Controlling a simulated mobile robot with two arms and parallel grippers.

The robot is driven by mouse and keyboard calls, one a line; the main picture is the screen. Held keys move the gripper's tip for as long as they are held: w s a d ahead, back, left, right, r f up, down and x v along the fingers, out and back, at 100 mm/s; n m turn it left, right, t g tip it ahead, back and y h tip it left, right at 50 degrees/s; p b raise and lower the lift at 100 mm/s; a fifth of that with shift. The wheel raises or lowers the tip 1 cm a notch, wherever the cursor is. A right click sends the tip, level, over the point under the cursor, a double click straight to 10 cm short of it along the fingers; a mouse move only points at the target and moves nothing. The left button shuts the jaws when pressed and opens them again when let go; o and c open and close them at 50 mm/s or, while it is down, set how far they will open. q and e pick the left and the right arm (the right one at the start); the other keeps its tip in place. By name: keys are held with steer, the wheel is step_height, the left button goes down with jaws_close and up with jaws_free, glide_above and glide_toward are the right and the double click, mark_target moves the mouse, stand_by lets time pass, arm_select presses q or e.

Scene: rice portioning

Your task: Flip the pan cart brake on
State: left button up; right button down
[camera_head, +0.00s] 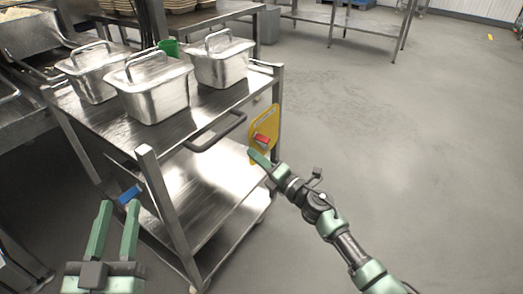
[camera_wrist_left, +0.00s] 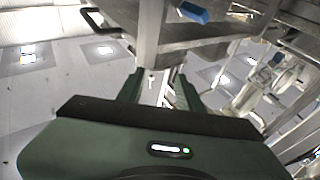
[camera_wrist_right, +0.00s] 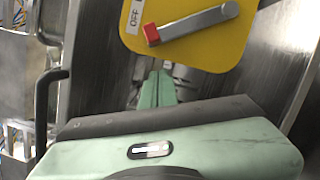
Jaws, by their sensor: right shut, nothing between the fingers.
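The steel pan cart (camera_head: 208,140) carries three lidded pans (camera_head: 155,90). On its right end is a yellow brake plate (camera_head: 268,120), with a red-tipped grey lever (camera_head: 262,139). In the right wrist view the yellow plate (camera_wrist_right: 190,55) fills the top; the lever (camera_wrist_right: 195,23) lies nearly sideways, its red tip at the left beside a label reading OFF (camera_wrist_right: 135,14). My right gripper (camera_head: 252,153) is shut and empty, its tips (camera_wrist_right: 156,74) just below the plate's edge; contact cannot be told. My left gripper (camera_head: 119,204) is open and empty, low by the cart's near left corner.
A black handle (camera_head: 215,132) sticks out from the cart's end, left of the plate. A blue piece (camera_head: 130,194) shows near the left gripper. A steel counter (camera_head: 25,115) stands at the left. The floor (camera_head: 400,140) to the right is clear.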

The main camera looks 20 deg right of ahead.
arm_select(q)
steer(key=shift+s+d+r+t, duration=0.1)
steer(key=shift+s+r+t, duration=0.15)
steer(key=shift+r, duration=0.4)
arm_select(e)
steer(key=shift+w+d+r, duration=0.3)
steer(key=shift+w+d, duration=0.1)
steer(key=shift+d, duration=0.2)
steer(key=shift+w+d+r, duration=0.25)
steer(key=shift+w+d, duration=0.1)
steer(key=shift+d, duration=0.2)
arm_select(q)
steer(key=shift+w, duration=0.1)
